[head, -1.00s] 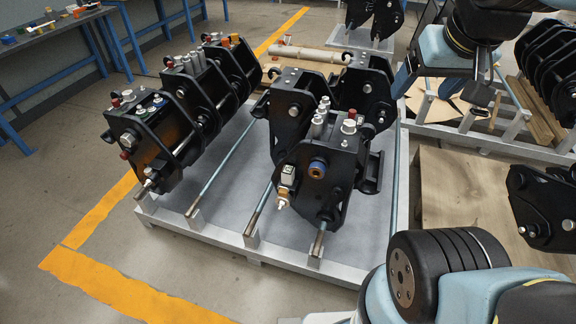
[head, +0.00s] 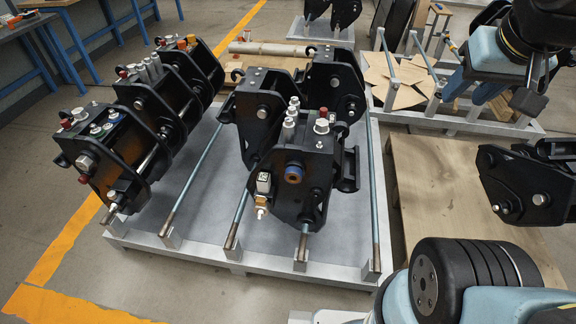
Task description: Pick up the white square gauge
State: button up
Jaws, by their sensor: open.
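A small white square piece with a dark face, which looks like the white square gauge (head: 264,182), sits on the front left face of the middle black coupler (head: 300,170). A brass and silver fitting shows just below it. Part of my arm covers the lower right corner.
Another row of black couplers (head: 140,125) is at left. A wooden pallet (head: 430,190) with black brackets (head: 525,185) lies at right. Blue-legged benches are at far left.

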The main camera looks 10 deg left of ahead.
aim_at(264, 181)
jog(key=u, duration=0.5)
jog(key=i, duration=0.15)
jog(key=z, duration=2.35)
jog(key=k, duration=1.8)
jog(key=u, duration=1.75)
jog(key=i, duration=0.55)
